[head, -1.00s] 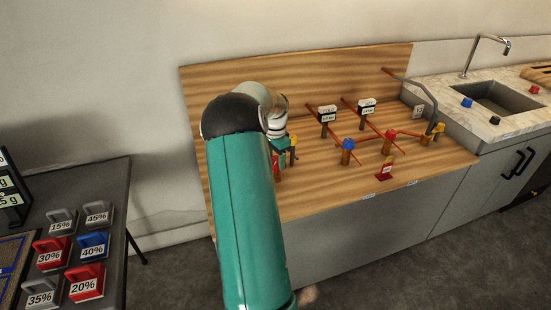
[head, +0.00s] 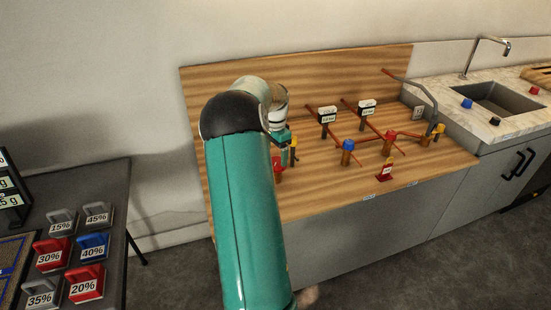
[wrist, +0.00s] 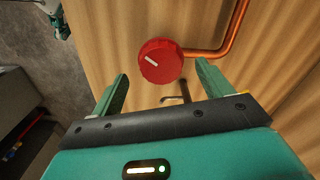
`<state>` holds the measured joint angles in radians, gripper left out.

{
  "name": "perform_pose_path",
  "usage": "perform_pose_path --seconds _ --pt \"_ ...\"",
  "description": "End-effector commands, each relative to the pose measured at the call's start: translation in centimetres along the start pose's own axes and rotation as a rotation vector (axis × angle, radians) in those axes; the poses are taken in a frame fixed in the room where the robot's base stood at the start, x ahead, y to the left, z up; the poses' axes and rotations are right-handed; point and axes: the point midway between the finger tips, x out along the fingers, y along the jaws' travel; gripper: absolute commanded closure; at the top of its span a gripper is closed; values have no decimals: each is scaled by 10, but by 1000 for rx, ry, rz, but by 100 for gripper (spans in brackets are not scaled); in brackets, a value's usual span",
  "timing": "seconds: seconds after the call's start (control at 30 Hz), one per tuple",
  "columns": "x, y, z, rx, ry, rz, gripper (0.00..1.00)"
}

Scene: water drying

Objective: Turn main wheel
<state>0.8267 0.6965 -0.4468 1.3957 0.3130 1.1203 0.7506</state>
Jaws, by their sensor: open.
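A red round wheel (wrist: 161,61) with a white mark line shows in the wrist view, at the end of a copper pipe (wrist: 232,36). My gripper (wrist: 162,78) is open, one finger to each side of the wheel's lower part. The fingers look apart from the wheel; I cannot tell the depth between them. In the head view my gripper (head: 288,150) points down over the left part of the wooden board. A red part (head: 278,172) shows just below it, mostly hidden by my arm.
Blue (head: 348,145) and red (head: 388,136) valves stand on pipes to the right, with white gauges (head: 327,114) behind. A red tag (head: 385,171) stands in front. The wooden back panel (head: 300,75) rises behind. Weights (head: 85,282) lie on a dark table at left.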

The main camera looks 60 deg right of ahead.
Motion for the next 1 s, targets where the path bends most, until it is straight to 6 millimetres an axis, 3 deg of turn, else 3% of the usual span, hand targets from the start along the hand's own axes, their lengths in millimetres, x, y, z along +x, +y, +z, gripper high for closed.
perform_pose_path --seconds 0.3,0.5,1.0 --pt "-72 -1 0 -1 3 -4 21" --pt "-100 -1 0 0 2 -3 21" --pt "-106 0 0 0 1 -1 21"
